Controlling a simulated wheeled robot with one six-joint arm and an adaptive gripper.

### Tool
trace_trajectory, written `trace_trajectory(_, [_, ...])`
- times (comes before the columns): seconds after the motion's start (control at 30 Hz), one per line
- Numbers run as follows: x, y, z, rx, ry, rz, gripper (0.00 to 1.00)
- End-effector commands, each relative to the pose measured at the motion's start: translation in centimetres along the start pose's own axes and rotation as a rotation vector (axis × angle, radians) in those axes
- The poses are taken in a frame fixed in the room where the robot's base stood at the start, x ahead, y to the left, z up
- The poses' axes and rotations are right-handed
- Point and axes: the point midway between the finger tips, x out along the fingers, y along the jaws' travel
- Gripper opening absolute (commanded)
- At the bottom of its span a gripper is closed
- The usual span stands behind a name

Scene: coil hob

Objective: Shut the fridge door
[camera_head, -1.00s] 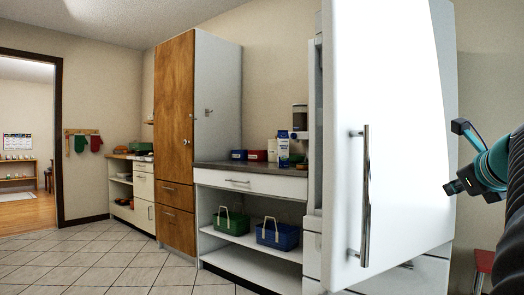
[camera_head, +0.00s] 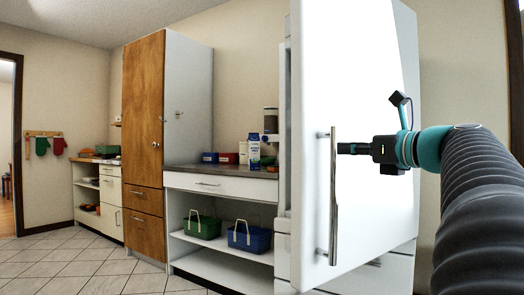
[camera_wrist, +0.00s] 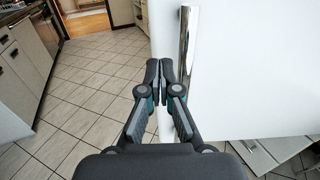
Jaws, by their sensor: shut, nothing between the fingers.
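The white fridge door (camera_head: 365,80) stands open in the head view, with its outer face and vertical metal handle (camera_head: 333,195) towards me. A narrow strip of the fridge body (camera_head: 284,110) shows behind its left edge. My gripper (camera_head: 342,148) is in front of the door, just right of the handle's upper part, shut and empty. In the wrist view, my closed fingertips (camera_wrist: 159,70) point at the door's edge (camera_wrist: 165,30), left of and below the handle (camera_wrist: 186,40). I cannot tell whether the fingers touch the door.
A counter (camera_head: 222,171) with boxes and a carton stands left of the fridge. Green (camera_head: 203,226) and blue baskets (camera_head: 250,238) sit on the shelf below. A tall wooden cabinet (camera_head: 143,130) is farther left. The tiled floor (camera_head: 60,265) is clear at the left.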

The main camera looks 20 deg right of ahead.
Motion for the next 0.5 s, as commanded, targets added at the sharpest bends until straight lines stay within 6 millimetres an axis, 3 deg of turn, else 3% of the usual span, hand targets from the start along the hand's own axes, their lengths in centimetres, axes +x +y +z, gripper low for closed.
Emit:
trace_trajectory(0.3, [5.7,0.1,-0.1,0.0,0.001,0.004,0.0])
trace_trajectory(0.5, [8.2,0.0,-0.1,0.0,0.002,0.001,0.0])
